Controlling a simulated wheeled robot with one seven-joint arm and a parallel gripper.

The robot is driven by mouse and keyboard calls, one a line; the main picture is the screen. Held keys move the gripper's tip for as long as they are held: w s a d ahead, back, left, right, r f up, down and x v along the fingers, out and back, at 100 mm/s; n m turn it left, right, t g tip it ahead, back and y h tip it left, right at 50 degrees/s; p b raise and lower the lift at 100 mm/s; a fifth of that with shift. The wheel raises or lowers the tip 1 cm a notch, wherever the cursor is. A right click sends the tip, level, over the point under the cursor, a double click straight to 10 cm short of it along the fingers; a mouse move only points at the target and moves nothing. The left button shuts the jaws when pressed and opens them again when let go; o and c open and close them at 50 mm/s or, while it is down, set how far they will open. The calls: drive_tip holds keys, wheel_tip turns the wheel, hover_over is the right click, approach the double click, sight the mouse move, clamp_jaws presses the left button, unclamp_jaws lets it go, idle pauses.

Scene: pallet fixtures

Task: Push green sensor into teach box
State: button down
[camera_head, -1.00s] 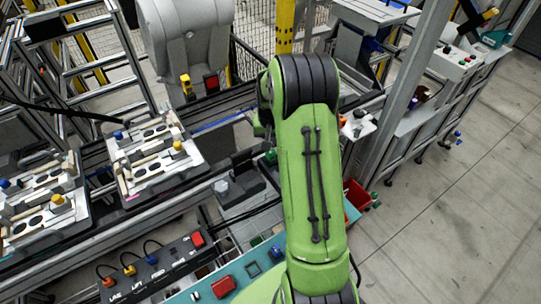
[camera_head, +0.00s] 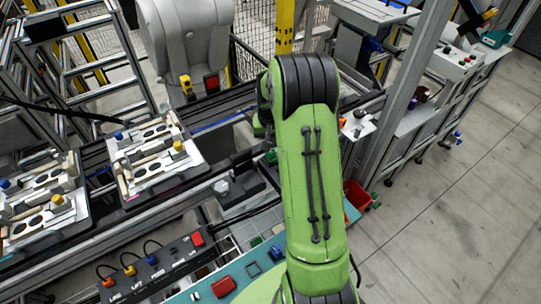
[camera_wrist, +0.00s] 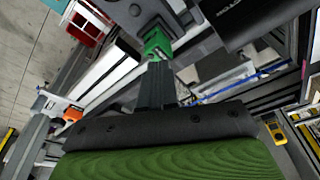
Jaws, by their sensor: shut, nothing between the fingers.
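The green sensor (camera_wrist: 157,41) is a small green block in the upper middle of the wrist view. It sits at a grey and black fixture, which I take to be the teach box (camera_wrist: 143,12). My gripper (camera_wrist: 156,64) is shut and empty; its dark fingertips are right at the sensor's near face. I cannot tell whether they touch. In the head view a small green patch, probably the sensor (camera_head: 271,157), shows by a black fixture (camera_head: 243,165) left of my arm. My arm hides the gripper there. How deep the sensor sits is unclear.
A conveyor holds white fixture pallets (camera_head: 155,160) on the left. A black control box (camera_head: 152,268) with cables and a red button is at the front. A red bin (camera_head: 357,194) stands right of my arm. Open floor (camera_head: 460,210) is at the right.

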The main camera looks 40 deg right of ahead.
drive_tip(key=shift+f+b, duration=0.65)
drive_tip(key=shift+f, duration=0.1)
idle(0.6)
drive_tip(key=shift+s+f, duration=0.15)
idle(0.6)
drive_tip(key=shift+r+p, duration=0.4)
drive_tip(key=shift+r, duration=0.3)
wheel_tip(320, 180, up, 6)
drive_tip(key=p, duration=0.4)
idle(0.3)
